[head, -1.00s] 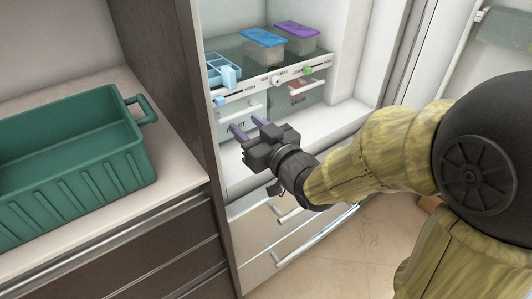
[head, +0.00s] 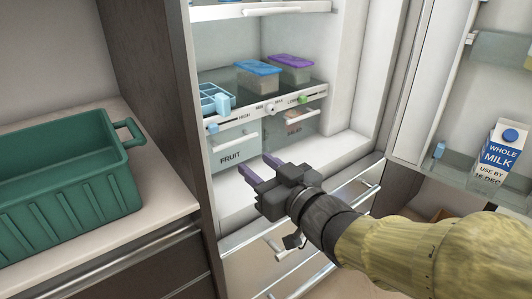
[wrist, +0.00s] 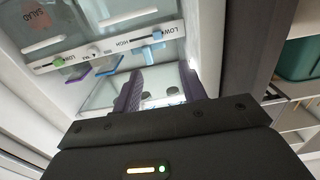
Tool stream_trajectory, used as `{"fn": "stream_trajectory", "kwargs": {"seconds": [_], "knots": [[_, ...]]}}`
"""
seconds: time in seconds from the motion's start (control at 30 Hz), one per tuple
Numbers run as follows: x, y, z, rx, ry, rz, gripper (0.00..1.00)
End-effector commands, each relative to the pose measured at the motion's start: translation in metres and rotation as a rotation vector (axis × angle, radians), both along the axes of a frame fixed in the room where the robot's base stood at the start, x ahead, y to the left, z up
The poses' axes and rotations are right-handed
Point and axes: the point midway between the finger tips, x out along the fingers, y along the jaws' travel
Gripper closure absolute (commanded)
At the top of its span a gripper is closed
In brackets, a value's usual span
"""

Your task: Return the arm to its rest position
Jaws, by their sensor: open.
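My gripper (head: 262,171) is in front of the open fridge (head: 345,146), near the fruit drawer (head: 233,147) in the head view. Its two purple-grey fingers are spread apart with nothing between them. The wrist view also shows my gripper (wrist: 158,88) open and empty, with the fridge interior beyond its fingers. My arm reaches in from the lower right of the head view.
A green crate (head: 128,176) stands on the counter at left. The fridge shelf holds a blue-lidded box (head: 257,68), a purple-lidded box (head: 290,61) and a light blue tray (head: 213,97). The open door at right holds a milk carton (head: 500,152).

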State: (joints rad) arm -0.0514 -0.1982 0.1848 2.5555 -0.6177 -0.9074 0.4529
Motion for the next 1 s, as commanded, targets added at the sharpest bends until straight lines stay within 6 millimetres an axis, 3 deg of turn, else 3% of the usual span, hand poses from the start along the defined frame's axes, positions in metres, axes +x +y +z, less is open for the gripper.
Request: {"fn": "stream_trajectory", "kwargs": {"seconds": [0.17, 0.27, 0.43, 0.57, 0.8, 1.0], "knots": [[0.003, -0.003, -0.003, -0.008, 0.012, -0.016, 0.58], [0.013, -0.016, -0.016, -0.038, 0.055, -0.074, 0.58], [0.034, -0.061, -0.064, -0.146, 0.235, -0.260, 0.58], [0.037, -0.103, -0.111, -0.243, 0.427, -0.403, 0.58], [0.003, -0.161, -0.185, -0.386, 0.817, -0.565, 0.58], [-0.036, -0.181, -0.220, -0.446, 1.081, -0.602, 0.58]]}}
